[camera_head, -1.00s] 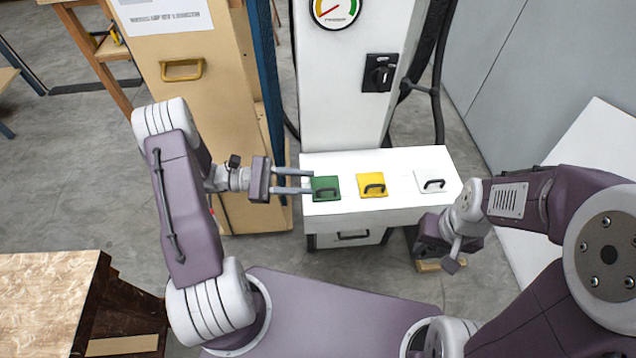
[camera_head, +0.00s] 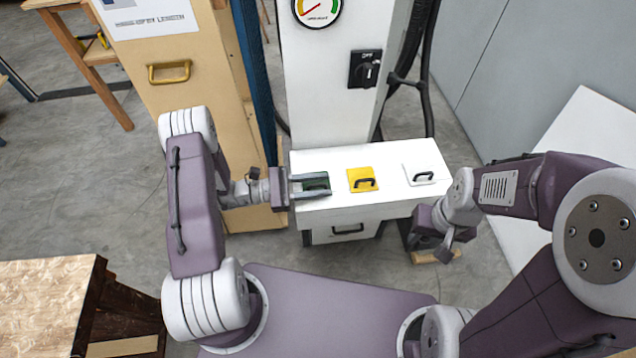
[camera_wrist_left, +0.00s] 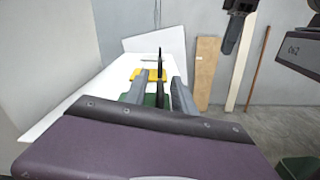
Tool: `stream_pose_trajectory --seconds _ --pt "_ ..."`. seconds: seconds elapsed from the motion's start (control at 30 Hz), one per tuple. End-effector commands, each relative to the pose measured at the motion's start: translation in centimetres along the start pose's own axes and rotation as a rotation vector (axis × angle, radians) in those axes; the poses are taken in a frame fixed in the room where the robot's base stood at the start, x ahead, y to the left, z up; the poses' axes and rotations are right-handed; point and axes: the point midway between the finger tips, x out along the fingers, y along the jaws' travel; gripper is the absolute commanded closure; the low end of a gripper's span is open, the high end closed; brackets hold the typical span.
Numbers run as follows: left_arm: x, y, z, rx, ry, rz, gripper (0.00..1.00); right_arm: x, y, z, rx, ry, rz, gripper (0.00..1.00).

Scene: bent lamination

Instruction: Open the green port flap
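The green port flap (camera_head: 318,183) lies at the left end of the white box top, partly hidden by my left gripper. My left gripper (camera_head: 327,184) is over it, fingers pointing right. In the left wrist view its two fingers (camera_wrist_left: 158,95) are apart, with a dark upright handle (camera_wrist_left: 159,78) between them. Gaps show beside the handle, and some green (camera_wrist_left: 150,100) shows below it. The flap looks closed. My right gripper (camera_head: 432,240) hangs beside the box's right front; its finger opening is unclear.
A yellow flap (camera_head: 361,174) and a white flap (camera_head: 409,171), both with dark handles, lie to the right on the white box (camera_head: 385,205). A white column with a gauge (camera_head: 318,8) and a black switch (camera_head: 364,68) stands behind. A tan cabinet (camera_head: 190,110) stands close on the left.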

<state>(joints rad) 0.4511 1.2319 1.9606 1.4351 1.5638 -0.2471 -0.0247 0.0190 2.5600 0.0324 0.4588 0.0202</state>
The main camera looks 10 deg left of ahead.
Motion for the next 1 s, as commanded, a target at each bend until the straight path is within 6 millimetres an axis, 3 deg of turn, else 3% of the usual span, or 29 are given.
stream_pose_trajectory --seconds 0.13,0.23,0.27,1.0 --pt "-0.01 -0.01 -0.02 0.0 0.0 0.0 0.68 0.02 0.0 0.0 0.0 0.0 0.0 0.64" --pt "-0.02 -0.01 -0.01 0.0 0.0 -0.001 0.96 0.02 0.0 0.0 0.0 0.0 0.0 0.64" --pt "-0.02 -0.01 -0.01 0.0 0.0 0.0 1.0 0.02 0.0 0.0 0.0 0.0 0.0 0.64" --pt "-0.05 0.1 0.05 0.003 -0.001 0.001 1.0 0.01 0.0 0.0 0.0 0.0 0.0 0.64"
